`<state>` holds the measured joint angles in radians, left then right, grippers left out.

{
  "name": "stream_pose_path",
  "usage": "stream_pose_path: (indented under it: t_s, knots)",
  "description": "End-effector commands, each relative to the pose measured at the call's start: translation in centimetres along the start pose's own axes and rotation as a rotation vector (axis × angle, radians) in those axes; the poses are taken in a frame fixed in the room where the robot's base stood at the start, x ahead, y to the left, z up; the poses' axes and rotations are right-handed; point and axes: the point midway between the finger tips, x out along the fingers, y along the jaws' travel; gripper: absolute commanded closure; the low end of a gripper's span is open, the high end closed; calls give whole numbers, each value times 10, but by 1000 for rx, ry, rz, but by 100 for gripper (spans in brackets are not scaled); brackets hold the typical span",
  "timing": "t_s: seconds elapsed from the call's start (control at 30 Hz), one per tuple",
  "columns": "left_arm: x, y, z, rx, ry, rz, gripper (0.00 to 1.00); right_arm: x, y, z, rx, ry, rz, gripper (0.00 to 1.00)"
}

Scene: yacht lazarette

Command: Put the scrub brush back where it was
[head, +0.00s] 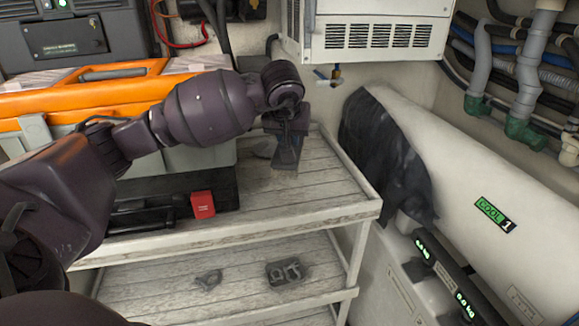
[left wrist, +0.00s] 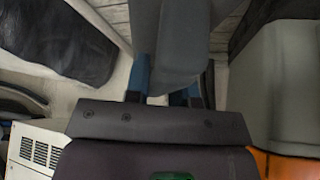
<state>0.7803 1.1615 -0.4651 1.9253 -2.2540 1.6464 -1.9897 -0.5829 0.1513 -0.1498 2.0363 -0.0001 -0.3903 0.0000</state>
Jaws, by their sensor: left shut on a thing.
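My left gripper (head: 286,138) reaches over the right part of the upper slatted shelf (head: 330,190) and points down. It is shut on a grey thing that appears to be the scrub brush (head: 285,160), held upright with its lower end close above or touching the slats; I cannot tell which. In the left wrist view the grey brush body (left wrist: 183,45) lies between the two blue fingers (left wrist: 168,92), which partly hide behind it. My right gripper is not in view.
An orange-and-grey case (head: 120,92) stands behind my arm, left of the brush. A dark tray (head: 225,185) with a red box (head: 203,205) lies at the shelf's front left. A white vented unit (head: 375,35) hangs behind. A black cloth (head: 385,150) drapes at the right.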

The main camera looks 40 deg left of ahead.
Motion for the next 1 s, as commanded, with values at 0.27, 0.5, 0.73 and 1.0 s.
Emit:
stream_pose_path:
  t_s: [0.27,0.5,0.73,1.0]
  knots:
    - [33,0,19,-1,0,1,100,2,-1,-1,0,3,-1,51]
    - [47,0,27,0,-1,1,100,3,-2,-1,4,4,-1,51]
    - [72,0,41,0,0,1,100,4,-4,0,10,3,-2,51]
    - [72,0,41,0,2,1,100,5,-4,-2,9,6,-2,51]
